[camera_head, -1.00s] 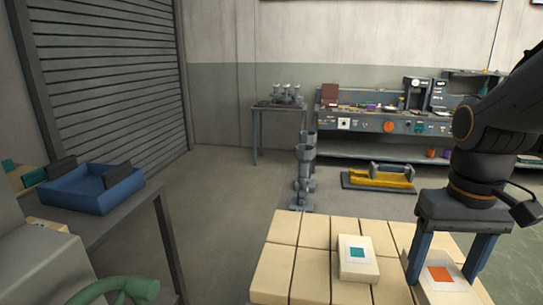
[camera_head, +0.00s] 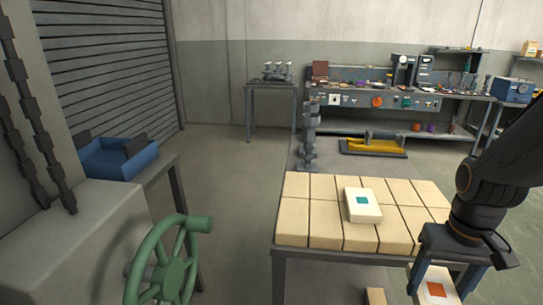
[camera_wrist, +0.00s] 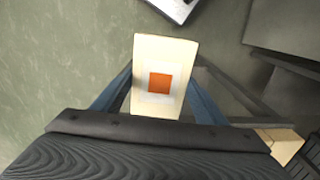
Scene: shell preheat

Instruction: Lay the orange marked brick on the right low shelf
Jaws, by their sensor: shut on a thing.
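The orange marked brick (camera_head: 436,284) is cream with an orange square on a white patch. My gripper (camera_head: 443,281) is shut on it, with a blue finger on each side. It hangs off the front right of the brick-topped table, low in the head view, its lower end cut off by the frame. In the wrist view the brick (camera_wrist: 165,50) sits between the two fingers, its orange square facing the camera, with grey-green floor beyond. I cannot make out the right low shelf for certain in either view.
A teal-marked brick (camera_head: 362,205) lies on the table of cream blocks (camera_head: 300,225). A tan block (camera_head: 375,296) shows below the table's front edge. A green handwheel (camera_head: 165,262) stands at front left, a blue tray (camera_head: 115,160) behind it. Floor between is clear.

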